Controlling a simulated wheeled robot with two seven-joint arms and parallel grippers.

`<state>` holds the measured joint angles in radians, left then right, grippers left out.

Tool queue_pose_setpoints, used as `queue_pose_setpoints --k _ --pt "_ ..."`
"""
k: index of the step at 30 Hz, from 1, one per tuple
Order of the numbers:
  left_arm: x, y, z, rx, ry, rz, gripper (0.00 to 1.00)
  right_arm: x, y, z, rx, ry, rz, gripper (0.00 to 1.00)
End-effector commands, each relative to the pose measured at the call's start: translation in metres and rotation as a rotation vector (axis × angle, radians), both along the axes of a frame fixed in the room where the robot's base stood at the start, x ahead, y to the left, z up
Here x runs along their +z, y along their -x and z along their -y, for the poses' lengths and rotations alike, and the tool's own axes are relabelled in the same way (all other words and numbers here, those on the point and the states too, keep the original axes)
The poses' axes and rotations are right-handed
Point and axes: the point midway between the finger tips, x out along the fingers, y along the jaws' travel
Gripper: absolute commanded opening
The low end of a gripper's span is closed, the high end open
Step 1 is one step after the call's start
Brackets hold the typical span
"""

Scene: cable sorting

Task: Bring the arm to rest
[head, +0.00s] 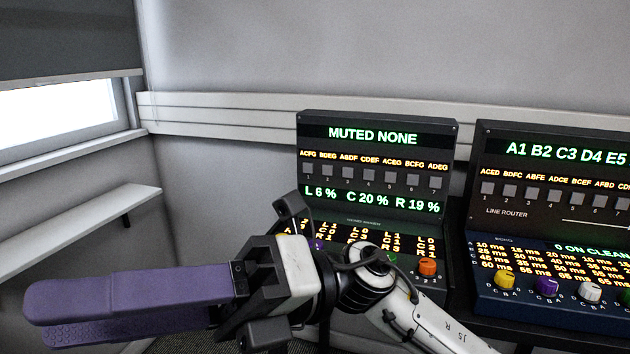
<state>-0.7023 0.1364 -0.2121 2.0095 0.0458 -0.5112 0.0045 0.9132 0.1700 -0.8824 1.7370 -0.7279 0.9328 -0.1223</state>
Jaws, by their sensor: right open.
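My right arm (410,315) comes in from the lower right. Its right gripper (42,322) points left across the bottom left of the head view, with long purple fingers seen from the side. It is open, and I see nothing held between the fingers. The gripper's body is in front of the lower left part of the left console (375,210) and hides some of its knobs and text. My left gripper is not in view.
The left console reads "MUTED NONE". A second console (545,215), labelled "LINE ROUTER", stands to its right, with coloured knobs along its front. A white wall shelf (80,230) is at the left under the window (55,115). White wall rails (220,115) run behind the consoles.

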Motion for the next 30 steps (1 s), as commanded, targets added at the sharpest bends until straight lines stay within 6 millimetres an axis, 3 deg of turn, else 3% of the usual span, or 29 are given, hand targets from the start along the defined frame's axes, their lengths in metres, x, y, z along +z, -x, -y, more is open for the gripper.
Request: queue_pose_setpoints --k 4,8,12,15,19,22,27,30 --pt "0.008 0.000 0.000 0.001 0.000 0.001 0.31 0.009 -0.066 0.024 -0.174 -0.177 -0.454 0.43" --pt "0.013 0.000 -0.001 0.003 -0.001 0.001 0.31 -0.024 -0.132 0.061 -0.341 -0.289 -0.847 0.43" --pt "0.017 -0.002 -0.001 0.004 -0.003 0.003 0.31 -0.100 -0.185 0.111 -0.528 -0.371 -1.260 0.43" --pt "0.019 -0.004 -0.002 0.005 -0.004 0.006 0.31 -0.167 -0.201 0.146 -0.653 -0.403 -1.523 0.43" --pt "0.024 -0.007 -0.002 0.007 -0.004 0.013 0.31 -0.258 -0.195 0.188 -0.807 -0.424 -1.833 0.43" --pt "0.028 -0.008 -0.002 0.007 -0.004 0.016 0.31 -0.325 -0.172 0.218 -0.919 -0.427 -2.052 0.43" --pt "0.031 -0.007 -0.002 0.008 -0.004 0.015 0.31 -0.424 -0.105 0.262 -1.103 -0.409 -2.391 0.43" --pt "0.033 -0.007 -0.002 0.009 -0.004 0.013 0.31 -0.465 -0.062 0.282 -1.192 -0.390 -2.548 0.43"
